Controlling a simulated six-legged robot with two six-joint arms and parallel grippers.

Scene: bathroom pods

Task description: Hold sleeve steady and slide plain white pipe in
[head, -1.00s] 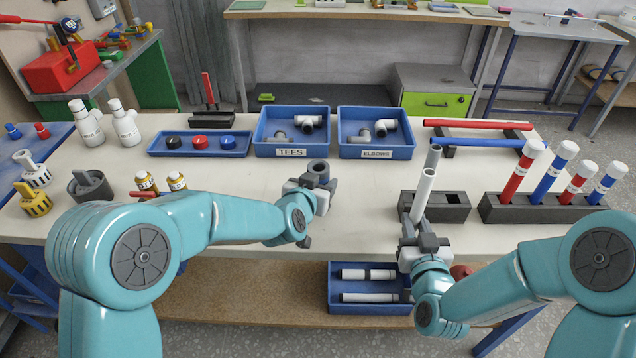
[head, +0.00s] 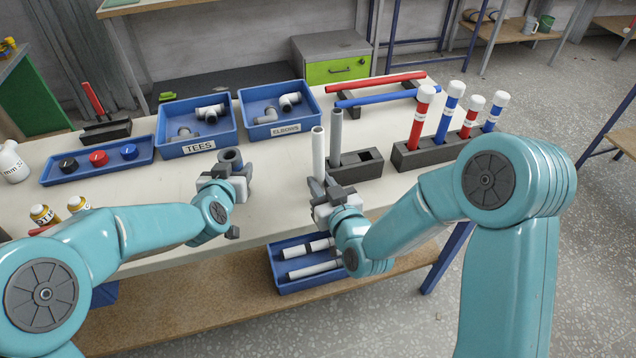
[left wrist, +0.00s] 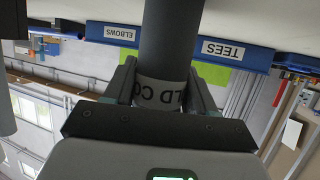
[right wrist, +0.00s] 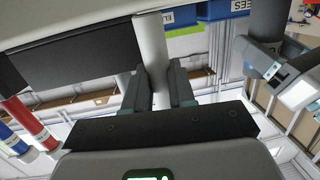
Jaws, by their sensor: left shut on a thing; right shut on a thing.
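My left gripper (head: 226,184) is shut on a dark grey sleeve (head: 231,158), held upright at the table's front edge with its open end up. In the left wrist view the sleeve (left wrist: 172,35) stands between the fingers, with a partly hidden white label. My right gripper (head: 326,196) is shut on the plain white pipe (head: 318,150), held upright to the right of the sleeve. The white pipe also shows between the fingers in the right wrist view (right wrist: 152,42). Pipe and sleeve are clearly apart.
A dark block (head: 358,170) with a grey pipe (head: 335,135) and an empty slot stands beside the white pipe. A rack (head: 405,155) holds red and blue pipes to its right. Blue bins of tees (head: 198,147) and elbows (head: 272,130) stand behind. A lower tray (head: 282,288) holds white pipes.

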